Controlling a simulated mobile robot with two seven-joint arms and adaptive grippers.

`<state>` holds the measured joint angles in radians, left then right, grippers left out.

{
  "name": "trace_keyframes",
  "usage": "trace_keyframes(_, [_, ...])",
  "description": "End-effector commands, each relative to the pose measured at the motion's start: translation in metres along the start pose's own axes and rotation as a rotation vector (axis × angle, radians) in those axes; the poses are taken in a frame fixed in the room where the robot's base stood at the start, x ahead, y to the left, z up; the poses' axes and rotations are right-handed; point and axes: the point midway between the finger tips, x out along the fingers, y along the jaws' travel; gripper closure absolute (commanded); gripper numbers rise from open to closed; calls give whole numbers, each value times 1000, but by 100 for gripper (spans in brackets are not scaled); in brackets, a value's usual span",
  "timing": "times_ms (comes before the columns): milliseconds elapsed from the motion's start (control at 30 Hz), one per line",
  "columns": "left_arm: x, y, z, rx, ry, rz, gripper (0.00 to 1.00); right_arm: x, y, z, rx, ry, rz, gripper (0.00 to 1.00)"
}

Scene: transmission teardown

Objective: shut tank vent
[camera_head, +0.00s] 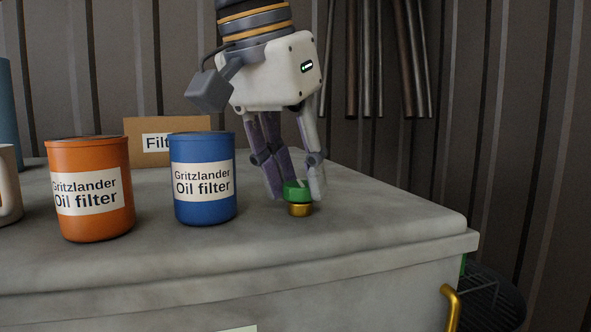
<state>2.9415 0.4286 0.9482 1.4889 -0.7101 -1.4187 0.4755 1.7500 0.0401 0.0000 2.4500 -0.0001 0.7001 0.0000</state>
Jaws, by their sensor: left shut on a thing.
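The tank vent is a green knob (297,190) on a short brass base (300,209). It stands on the flat grey top of the tank (380,205). My left gripper (296,192) points down over it from above, with its fingers shut around the green knob. The fingers hide part of the knob's sides. The brass base shows just below the fingertips. My right gripper is not in view.
A blue oil filter can (203,203) stands left of the vent, close to my gripper. An orange oil filter can (91,219) stands farther left. A cardboard box (190,129) is behind them. The top right of the vent is clear.

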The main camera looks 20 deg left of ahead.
Motion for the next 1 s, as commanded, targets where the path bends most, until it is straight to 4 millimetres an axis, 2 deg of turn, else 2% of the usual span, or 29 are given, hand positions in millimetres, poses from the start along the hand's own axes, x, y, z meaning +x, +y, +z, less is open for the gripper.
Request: trace_keyframes(1000, [3, -7, -4, 871, -3, 365, 96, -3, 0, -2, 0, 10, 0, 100])
